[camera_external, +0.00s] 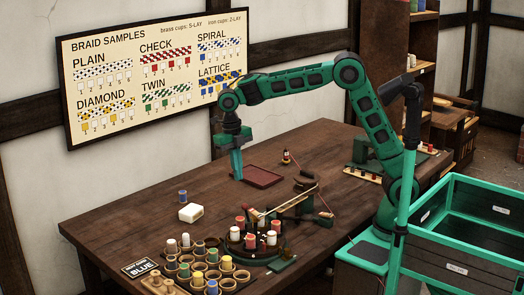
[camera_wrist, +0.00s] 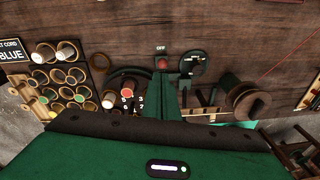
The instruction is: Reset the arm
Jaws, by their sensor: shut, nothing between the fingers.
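My green arm reaches over the dark wooden table (camera_external: 130,215) from the right. My gripper (camera_external: 237,178) points down above the table, near the left edge of a dark red tray (camera_external: 263,177). Its fingers are together and hold nothing. In the wrist view my gripper (camera_wrist: 166,78) shows as a narrow green shape over the table, close to a red button under an OFF label (camera_wrist: 161,48). Whether the fingertips touch the table cannot be told.
A braiding stand with red and white bobbins (camera_external: 250,240) stands front centre. A cup rack (camera_external: 205,272) and a BLUE sign (camera_external: 141,268) are at front left. A green-framed cart (camera_external: 460,240) is at right.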

